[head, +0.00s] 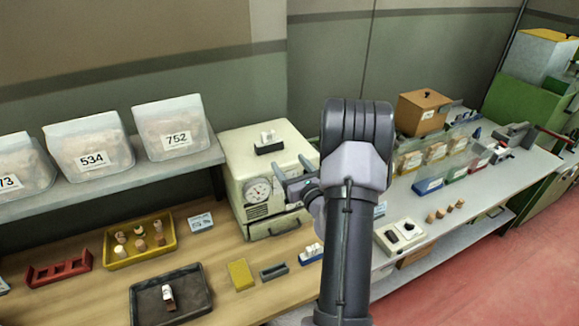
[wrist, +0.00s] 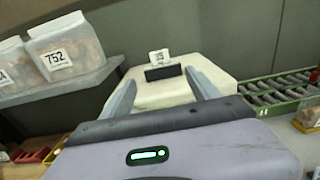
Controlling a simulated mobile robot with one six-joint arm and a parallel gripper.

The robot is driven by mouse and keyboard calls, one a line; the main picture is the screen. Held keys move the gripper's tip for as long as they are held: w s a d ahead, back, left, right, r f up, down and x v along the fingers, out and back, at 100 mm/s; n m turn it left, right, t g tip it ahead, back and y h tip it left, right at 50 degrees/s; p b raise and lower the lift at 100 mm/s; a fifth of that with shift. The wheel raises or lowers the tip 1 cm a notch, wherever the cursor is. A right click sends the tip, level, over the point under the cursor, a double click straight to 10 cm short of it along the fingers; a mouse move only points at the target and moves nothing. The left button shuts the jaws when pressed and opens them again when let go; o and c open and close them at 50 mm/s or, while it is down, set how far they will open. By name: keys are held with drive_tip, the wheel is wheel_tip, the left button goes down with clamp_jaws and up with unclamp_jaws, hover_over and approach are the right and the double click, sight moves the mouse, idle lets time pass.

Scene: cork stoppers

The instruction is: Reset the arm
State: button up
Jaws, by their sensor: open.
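My gripper (head: 297,178) is raised in front of the cream machine with a dial (head: 262,180). In the wrist view its two fingers (wrist: 160,86) stand wide apart with nothing between them. The machine's top (wrist: 155,92) shows between and beyond the fingers there. On that top is a dark holder (head: 269,147) with small white pieces in it. The holder also shows in the wrist view (wrist: 163,73), apart from the fingers. My arm hides part of the bench and the machine's right side in the head view.
Numbered bags stand on the shelf (head: 160,172) at left. Bins, a cardboard box (head: 421,113) and loose corks (head: 441,213) are at right.

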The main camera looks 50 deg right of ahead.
drive_tip(key=shift+a, duration=0.1)
drive_tip(key=w+a+r+n+t+y+b, duration=0.1)
drive_tip(key=w+a+r+n+y+b, duration=0.2)
drive_tip(key=a, duration=0.4)
drive_tip(key=w+a+n+t+y+b, duration=0.1)
drive_tip(key=w+a+n+y+b, duration=0.15)
drive_tip(key=a+n+y, duration=0.35)
drive_tip(key=a+r+n+g+y+b, duration=0.1)
drive_tip(key=a+n+g+y+b, duration=0.4)
drive_tip(key=a, duration=1.4)
drive_tip(key=s+a+f+n+g+y+b, duration=0.2)
drive_tip(key=s+a+n+g, duration=0.1)
drive_tip(key=s+a+n, duration=0.3)
drive_tip(key=s+a+f+n+g+y+b, duration=0.1)
drive_tip(key=s+a+f+n+g+b, duration=0.2)
drive_tip(key=a, duration=0.5)
drive_tip(key=s+f+n+h+b, duration=0.3)
drive_tip(key=s+f+n, duration=0.1)
drive_tip(key=s+n, duration=0.2)
drive_tip(key=s+f+n+g+h+b, duration=0.1)
drive_tip(key=s+f+n+h+b, duration=0.3)
drive_tip(key=s+n, duration=0.3)
drive_tip(key=shift+s+d+f+n+g, duration=0.3)
drive_tip(key=shift+s+d, duration=0.05)
drive_tip(key=shift+s, duration=0.8)
